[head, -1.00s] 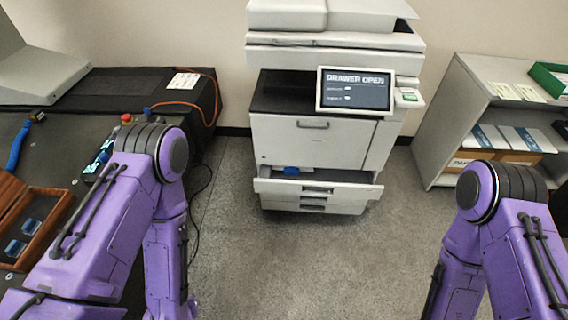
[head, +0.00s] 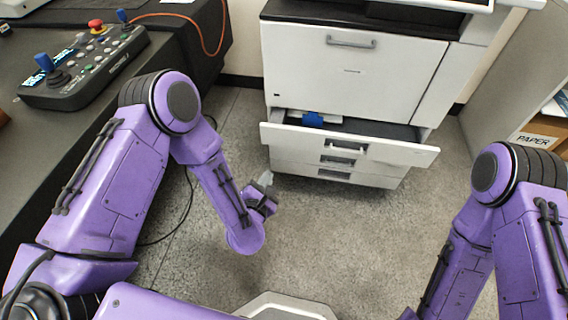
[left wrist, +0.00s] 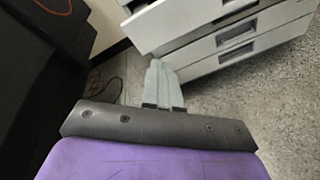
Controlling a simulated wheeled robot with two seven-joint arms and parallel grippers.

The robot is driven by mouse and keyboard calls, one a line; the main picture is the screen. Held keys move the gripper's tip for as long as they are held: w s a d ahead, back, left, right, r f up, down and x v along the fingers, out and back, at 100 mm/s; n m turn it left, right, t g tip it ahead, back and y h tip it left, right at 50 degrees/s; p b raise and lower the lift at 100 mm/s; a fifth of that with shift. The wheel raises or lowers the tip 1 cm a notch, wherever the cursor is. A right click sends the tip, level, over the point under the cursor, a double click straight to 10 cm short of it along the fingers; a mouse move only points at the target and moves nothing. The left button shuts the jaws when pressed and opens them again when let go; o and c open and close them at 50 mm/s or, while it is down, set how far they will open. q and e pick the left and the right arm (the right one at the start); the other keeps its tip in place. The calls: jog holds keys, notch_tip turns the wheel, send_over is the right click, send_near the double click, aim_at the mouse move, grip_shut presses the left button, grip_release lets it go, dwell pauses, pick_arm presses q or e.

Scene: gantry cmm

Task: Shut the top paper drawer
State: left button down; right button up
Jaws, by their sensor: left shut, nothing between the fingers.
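The top paper drawer (head: 390,151) of the white printer (head: 355,75) stands pulled out, with a blue piece (head: 313,118) showing inside. Two drawers below it (head: 338,161) look shut. My left gripper (head: 267,178) is shut and empty, low in front of the drawers' left end and apart from them. In the left wrist view the shut fingers (left wrist: 160,75) point toward the lower left corner of the drawer stack (left wrist: 235,38). My right arm is at the right edge of the head view, but its gripper is out of sight.
A dark table (head: 60,160) with a control panel (head: 85,68) stands at the left. A shelf (head: 515,75) with a box marked PAPER (head: 535,139) stands at the right. The grey floor (head: 340,240) before the printer is clear. A cable (head: 182,215) lies on the floor at left.

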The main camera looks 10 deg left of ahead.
pick_arm(q)
jog(key=w+d+f+n+t+b, duration=0.25)
jog(key=w+n+b, duration=0.2)
jog(key=n, duration=0.25)
jog(key=b, duration=0.3)
send_near(288, 131)
jog(key=shift+n+t, duration=0.25)
jog(key=shift+n, duration=0.15)
jog(key=w, duration=0.7)
jog(key=shift+f, duration=0.15)
pick_arm(e)
notch_tip(288, 131, down, 11)
jog(key=shift+f, duration=0.15)
